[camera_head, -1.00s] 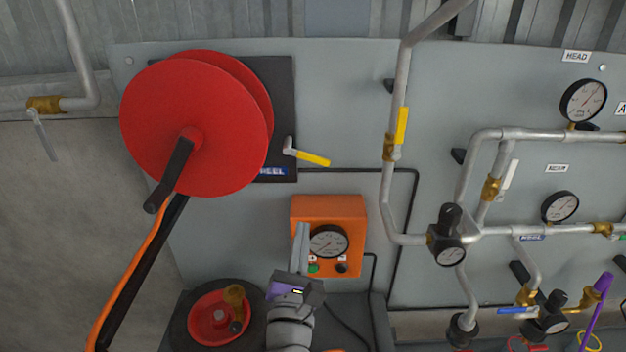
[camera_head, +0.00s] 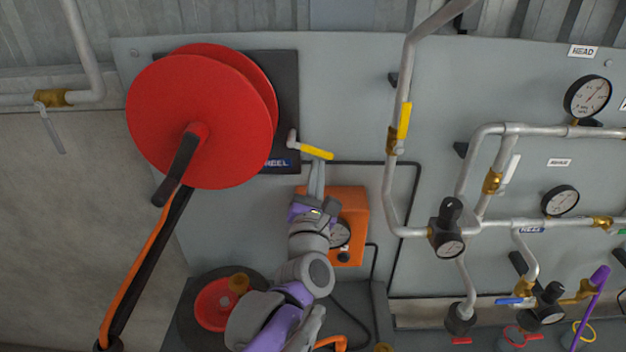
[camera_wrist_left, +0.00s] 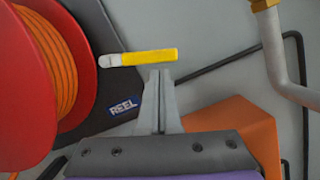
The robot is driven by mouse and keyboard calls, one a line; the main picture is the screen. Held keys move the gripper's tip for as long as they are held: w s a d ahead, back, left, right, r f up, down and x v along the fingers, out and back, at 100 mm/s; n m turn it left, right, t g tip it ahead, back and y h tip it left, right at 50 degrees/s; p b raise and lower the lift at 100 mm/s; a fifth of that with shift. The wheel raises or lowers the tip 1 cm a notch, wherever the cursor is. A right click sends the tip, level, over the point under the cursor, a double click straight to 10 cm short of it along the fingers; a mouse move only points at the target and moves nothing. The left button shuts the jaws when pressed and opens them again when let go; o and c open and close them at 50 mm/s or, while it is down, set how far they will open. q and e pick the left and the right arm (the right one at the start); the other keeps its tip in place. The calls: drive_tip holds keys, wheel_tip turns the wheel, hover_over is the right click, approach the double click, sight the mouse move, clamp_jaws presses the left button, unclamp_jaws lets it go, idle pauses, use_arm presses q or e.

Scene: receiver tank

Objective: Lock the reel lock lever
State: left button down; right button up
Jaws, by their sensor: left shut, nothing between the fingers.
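The reel lock lever (camera_head: 316,152) has a yellow handle on a light grey pivot, beside the red reel (camera_head: 190,120) on its dark plate. The handle points right and slightly down in the head view. In the left wrist view the lever (camera_wrist_left: 148,57) lies nearly level across the picture. My left gripper (camera_head: 317,165) is shut and empty, its fingers pointing up just below the handle. In the left wrist view its fingertips (camera_wrist_left: 160,73) are close under the yellow handle; I cannot tell whether they touch it. My right gripper is not in view.
An orange box (camera_head: 348,205) with a gauge is behind my left gripper. A black hose (camera_head: 385,166) runs right from the reel plate. A grey pipe with a yellow-handled valve (camera_head: 404,120) stands to the right. The wall between lever and pipe is mostly clear.

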use_arm(q)
drive_tip(key=shift+d+r, duration=0.15)
drive_tip(key=shift+d, duration=0.05)
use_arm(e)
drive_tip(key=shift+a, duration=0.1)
use_arm(q)
drive_tip(key=shift+a+n, duration=0.1)
drive_tip(key=shift+n, duration=0.4)
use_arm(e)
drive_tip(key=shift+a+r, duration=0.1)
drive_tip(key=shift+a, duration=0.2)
use_arm(q)
drive_tip(key=shift+d+r, duration=0.15)
drive_tip(key=shift+d, duration=0.05)
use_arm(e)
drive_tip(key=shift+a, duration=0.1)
